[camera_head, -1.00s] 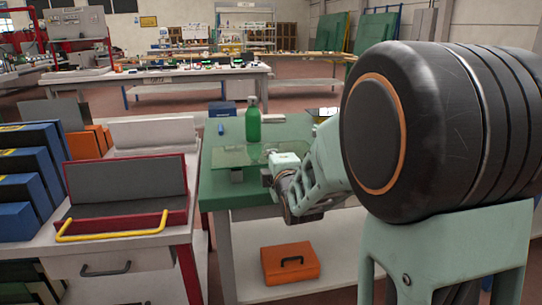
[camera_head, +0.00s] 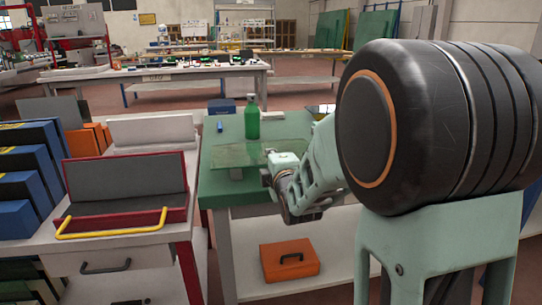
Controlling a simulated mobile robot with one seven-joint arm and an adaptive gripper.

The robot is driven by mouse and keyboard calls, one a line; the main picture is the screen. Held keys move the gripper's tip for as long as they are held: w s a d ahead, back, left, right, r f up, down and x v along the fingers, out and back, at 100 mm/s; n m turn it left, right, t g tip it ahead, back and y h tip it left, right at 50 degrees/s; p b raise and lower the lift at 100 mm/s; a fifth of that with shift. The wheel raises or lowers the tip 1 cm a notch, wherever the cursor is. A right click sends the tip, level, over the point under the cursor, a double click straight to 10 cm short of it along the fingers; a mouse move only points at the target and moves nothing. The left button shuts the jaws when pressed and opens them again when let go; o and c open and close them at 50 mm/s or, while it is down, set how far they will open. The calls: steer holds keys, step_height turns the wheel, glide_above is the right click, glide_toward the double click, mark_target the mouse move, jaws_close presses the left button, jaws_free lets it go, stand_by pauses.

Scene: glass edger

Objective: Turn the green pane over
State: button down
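The green pane (camera_head: 236,154) is a flat, see-through sheet lying level a little above the green-topped table (camera_head: 221,192), with a small grey block (camera_head: 236,173) under its near side. My gripper (camera_head: 276,165) is at the pane's right side, at about its height. The fingers are mostly hidden by my own wrist and arm, so I cannot tell whether they touch the pane or whether they are open or shut.
A green bottle (camera_head: 252,118) stands behind the pane, with a small blue item (camera_head: 220,127) to its left. A red case with a yellow handle (camera_head: 112,228) sits on the left bench. An orange case (camera_head: 289,261) lies on the shelf below.

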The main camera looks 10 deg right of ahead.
steer(key=c, duration=2.1)
jaws_free()
steer(key=shift+f, duration=0.2)
steer(key=shift+s+r, duration=0.2)
steer(key=shift+s, duration=1.05)
steer(key=shift+s+r, duration=0.15)
steer(key=shift+s, duration=1.1)
steer(key=shift+s+r, duration=0.2)
steer(key=shift+s, duration=1.05)
